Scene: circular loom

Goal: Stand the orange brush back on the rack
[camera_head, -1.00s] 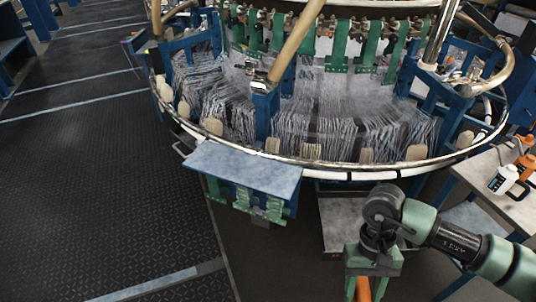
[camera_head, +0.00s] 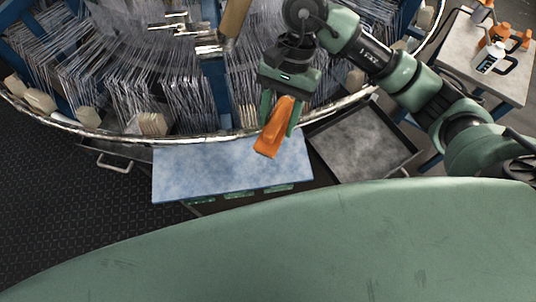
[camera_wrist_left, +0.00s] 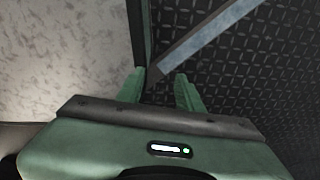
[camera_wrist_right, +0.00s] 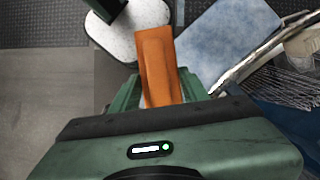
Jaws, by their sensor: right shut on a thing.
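The orange brush (camera_head: 270,138) is in my right gripper (camera_head: 278,124). It points downward and tilts a little, above the light blue panel (camera_head: 215,172) at the loom's front edge. In the right wrist view the brush (camera_wrist_right: 157,62) lies between the two green fingers, which are shut on it. Its bristles cannot be made out. Green clips (camera_head: 268,189) show under the panel's near edge. I cannot tell for sure which part is the rack. My left gripper shows only in the left wrist view (camera_wrist_left: 161,84), with its fingers apart and empty.
The loom's round metal rim (camera_head: 100,134) and its threads lie close behind the brush. A grey open tray (camera_head: 360,140) is right of the panel. Dark floor is free at left.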

